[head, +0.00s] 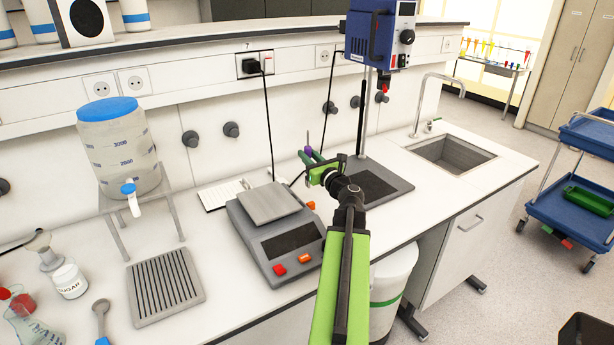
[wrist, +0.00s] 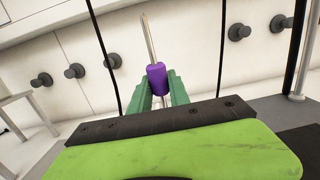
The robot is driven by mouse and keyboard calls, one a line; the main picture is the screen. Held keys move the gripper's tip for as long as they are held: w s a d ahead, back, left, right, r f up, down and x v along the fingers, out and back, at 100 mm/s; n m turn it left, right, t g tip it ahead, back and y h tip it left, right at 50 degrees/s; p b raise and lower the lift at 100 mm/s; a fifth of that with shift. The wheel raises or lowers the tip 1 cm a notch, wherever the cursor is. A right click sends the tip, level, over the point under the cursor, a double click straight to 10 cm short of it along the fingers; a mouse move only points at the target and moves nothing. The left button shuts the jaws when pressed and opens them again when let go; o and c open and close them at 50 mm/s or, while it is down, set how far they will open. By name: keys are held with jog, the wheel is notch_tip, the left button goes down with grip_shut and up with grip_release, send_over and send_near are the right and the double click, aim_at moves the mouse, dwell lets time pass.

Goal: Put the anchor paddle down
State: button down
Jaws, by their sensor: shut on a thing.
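My gripper (head: 314,157) is shut on the anchor paddle, which shows as a thin metal rod with a purple collar (wrist: 156,78) between the green fingers in the wrist view. The rod points up and leans slightly. In the head view the purple collar (head: 308,151) is small and the rod rises above it. The paddle's lower end is hidden by my gripper. The gripper is above the bench, between the balance (head: 281,241) and the stirrer's dark base plate (head: 372,187). I see no contact between the paddle and the bench.
The blue overhead stirrer (head: 371,35) stands on its post just behind and right. A black cable (head: 268,120) hangs behind the balance. A ribbed grey rack (head: 166,287), a sugar jar (head: 69,280) and a water container (head: 118,148) are at left; a sink (head: 455,153) is at right.

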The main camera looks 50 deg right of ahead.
notch_tip(320, 180, down, 4)
jog(key=b, duration=0.4)
jog(key=shift+f, duration=0.2)
jog(key=shift+r, duration=0.2)
jog(key=shift+f, duration=0.15)
jog(key=c, duration=1.2)
grip_release()
jog(key=shift+c, duration=0.2)
